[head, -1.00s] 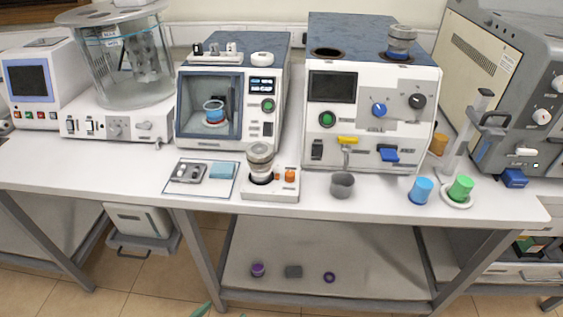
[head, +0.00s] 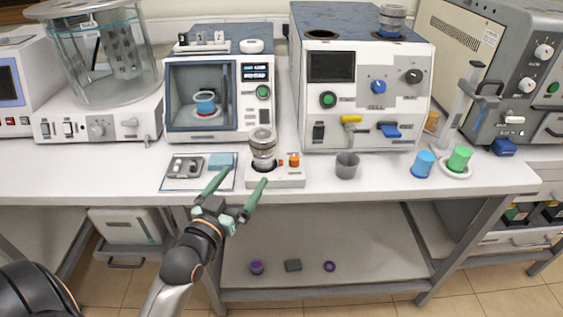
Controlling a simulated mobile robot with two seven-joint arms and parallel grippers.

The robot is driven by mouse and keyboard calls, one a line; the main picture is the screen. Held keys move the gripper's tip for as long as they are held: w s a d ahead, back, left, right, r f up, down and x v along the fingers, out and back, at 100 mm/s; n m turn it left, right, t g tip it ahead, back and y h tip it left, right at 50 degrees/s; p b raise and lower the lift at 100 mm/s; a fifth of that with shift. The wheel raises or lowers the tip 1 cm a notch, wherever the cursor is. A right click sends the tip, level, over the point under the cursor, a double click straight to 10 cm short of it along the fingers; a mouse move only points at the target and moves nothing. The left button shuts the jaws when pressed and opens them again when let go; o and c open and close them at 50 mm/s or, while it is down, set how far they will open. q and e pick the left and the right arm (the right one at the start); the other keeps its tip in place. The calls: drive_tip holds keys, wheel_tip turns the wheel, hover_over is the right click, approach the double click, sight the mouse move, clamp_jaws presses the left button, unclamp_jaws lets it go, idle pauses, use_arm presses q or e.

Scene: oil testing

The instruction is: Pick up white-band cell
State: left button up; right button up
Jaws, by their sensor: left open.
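A metal cell (head: 263,145) with a pale band round its upper part stands upright in a small white base unit near the table's front edge. A similar metal cell (head: 392,18) sits on top of the large white tester at the back right; its band looks greyish. The bands are too small to compare surely. My left gripper (head: 246,175) is open and empty, with green fingers pointing up and to the right. It is in front of the table edge, just below and left of the cell in the base unit. My right gripper is not in view.
A mat with a small tray (head: 185,166) and a blue cloth (head: 221,161) lies left of the base unit (head: 288,183). A grey cup (head: 346,166), blue cup (head: 422,164) and green cup (head: 460,158) stand to the right. A glass-fronted tester (head: 205,105) stands behind.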

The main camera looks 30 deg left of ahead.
sight(258, 151)
use_arm(q)
drive_tip(key=w, duration=0.4)
drive_tip(key=w+a, duration=0.1)
drive_tip(key=w, duration=0.3)
drive_tip(key=w+a+p, duration=0.1)
drive_tip(key=w, duration=0.3)
drive_tip(key=shift+w+r, duration=0.25)
drive_tip(key=shift+r, duration=0.1)
clamp_jaws()
drive_tip(key=shift+r, duration=0.15)
idle(0.5)
